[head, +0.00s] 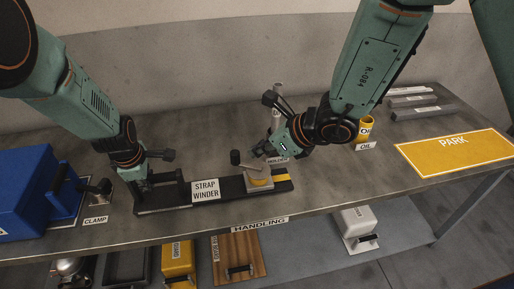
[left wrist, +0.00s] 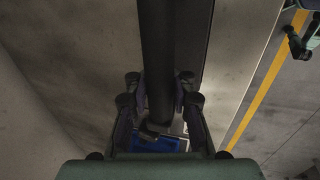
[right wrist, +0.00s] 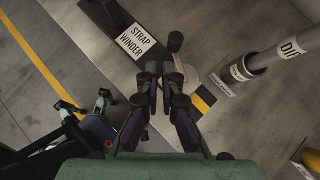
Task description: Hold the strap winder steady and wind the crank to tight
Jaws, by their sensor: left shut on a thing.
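The strap winder (head: 228,188) is a long black base with a white label and a yellow-marked end, lying along the bench's front. Its crank has a black knob (head: 235,157) over the right part; the knob also shows in the right wrist view (right wrist: 175,40). My left gripper (head: 152,170) is shut on the black handle at the winder's left end. That handle runs as a dark bar (left wrist: 157,60) between the fingers in the left wrist view. My right gripper (right wrist: 160,68) has its fingertips drawn together near the crank, apart from the knob, with nothing visible between them.
A blue box (head: 25,190) and the clamp (head: 97,190) stand at the left. A grey upright post (head: 277,105) in a holder stands behind the crank. A yellow oil can (head: 366,128) and the yellow PARK mat (head: 455,152) are at the right. A lower shelf holds several items.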

